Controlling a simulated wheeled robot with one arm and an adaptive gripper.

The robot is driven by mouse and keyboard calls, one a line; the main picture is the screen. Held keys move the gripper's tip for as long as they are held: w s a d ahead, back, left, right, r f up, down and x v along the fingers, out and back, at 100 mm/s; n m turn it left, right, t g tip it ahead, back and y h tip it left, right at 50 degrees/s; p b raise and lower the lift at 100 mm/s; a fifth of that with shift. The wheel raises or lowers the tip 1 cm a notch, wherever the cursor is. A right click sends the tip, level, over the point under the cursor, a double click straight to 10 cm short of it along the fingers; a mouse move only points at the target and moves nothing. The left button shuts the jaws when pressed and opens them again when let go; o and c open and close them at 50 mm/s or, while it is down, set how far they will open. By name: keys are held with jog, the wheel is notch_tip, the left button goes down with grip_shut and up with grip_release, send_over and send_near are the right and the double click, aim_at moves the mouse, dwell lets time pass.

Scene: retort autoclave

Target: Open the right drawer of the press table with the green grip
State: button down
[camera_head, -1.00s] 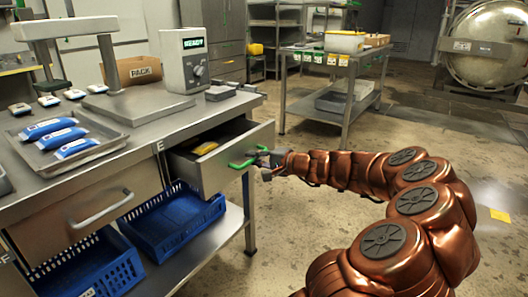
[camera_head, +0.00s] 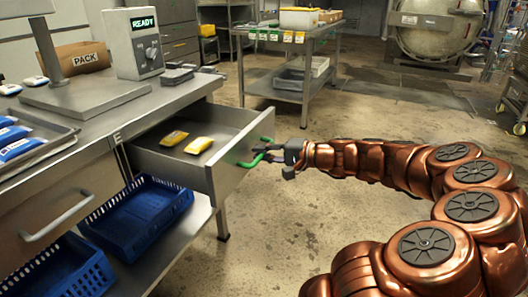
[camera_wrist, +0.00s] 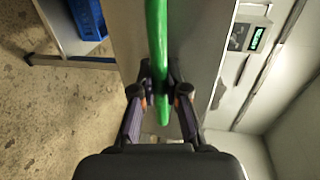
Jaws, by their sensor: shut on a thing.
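The right drawer (camera_head: 190,163) of the steel press table (camera_head: 84,118) stands well out from the table. Two yellow packets (camera_head: 199,145) lie inside it. The green grip (camera_head: 252,157) is on the drawer's front. My gripper (camera_head: 268,154) is shut on the green grip. In the wrist view the grip (camera_wrist: 157,40) runs down between the two dark fingers (camera_wrist: 160,92), which close on it near its end. The left drawer with a metal handle (camera_head: 58,217) is shut.
Blue baskets (camera_head: 137,215) stand on the shelf below. A press with a READY display (camera_head: 134,42) and a PACK box (camera_head: 82,58) are on the tabletop. A second table (camera_head: 275,82) stands behind.

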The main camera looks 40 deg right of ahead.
jog(key=c, duration=1.2)
grip_release()
jog(key=v, duration=1.2)
